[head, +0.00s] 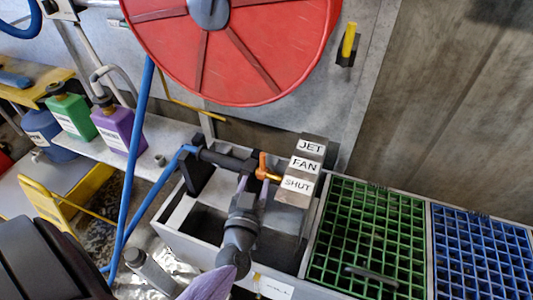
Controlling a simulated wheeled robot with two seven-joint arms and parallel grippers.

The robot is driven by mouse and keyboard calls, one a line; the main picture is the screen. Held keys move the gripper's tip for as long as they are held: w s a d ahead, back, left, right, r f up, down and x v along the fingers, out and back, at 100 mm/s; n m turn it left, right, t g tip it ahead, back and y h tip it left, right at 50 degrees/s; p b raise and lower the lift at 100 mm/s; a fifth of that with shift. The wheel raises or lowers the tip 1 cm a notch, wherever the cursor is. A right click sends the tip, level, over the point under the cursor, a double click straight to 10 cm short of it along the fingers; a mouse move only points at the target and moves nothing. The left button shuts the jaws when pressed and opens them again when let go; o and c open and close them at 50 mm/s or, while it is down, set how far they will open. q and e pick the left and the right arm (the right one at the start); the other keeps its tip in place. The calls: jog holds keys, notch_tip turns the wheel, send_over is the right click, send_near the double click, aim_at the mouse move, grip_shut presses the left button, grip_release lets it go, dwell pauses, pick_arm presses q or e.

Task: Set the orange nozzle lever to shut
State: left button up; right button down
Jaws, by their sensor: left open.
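The orange nozzle lever (263,166) sits at the right end of a dark nozzle (226,159) fed by a blue hose. Its orange-yellow arm points right, toward a grey block with stacked labels JET (310,146), FAN (305,165) and SHUT (298,184). The arm's end is level with the space between FAN and SHUT; its exact setting is hard to tell. My left gripper (252,186) is open just below the lever, its two thin fingers pointing up toward the nozzle. Contact with the lever cannot be made out. My right gripper is out of view.
A large red hose reel (235,45) hangs above. Green (370,240) and blue (485,255) grates lie at the right. Green (68,112) and purple (117,125) bottles stand on a shelf at the left. The blue hose (133,165) runs down left of the nozzle.

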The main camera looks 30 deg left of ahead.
aim_at(262, 158)
pick_arm(q)
jog(key=b+x, duration=0.2)
jog(key=x, duration=0.6)
jog(key=shift+w+a+b, duration=0.2)
jog(key=shift+w+b, duration=0.15)
jog(key=shift+w+a, duration=0.1)
jog(key=shift+w, duration=0.1)
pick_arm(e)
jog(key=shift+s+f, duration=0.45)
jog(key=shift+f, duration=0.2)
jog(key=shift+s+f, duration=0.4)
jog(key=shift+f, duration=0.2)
pick_arm(q)
jog(key=shift+c, duration=0.3)
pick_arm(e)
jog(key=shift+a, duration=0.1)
pick_arm(q)
grip_shut()
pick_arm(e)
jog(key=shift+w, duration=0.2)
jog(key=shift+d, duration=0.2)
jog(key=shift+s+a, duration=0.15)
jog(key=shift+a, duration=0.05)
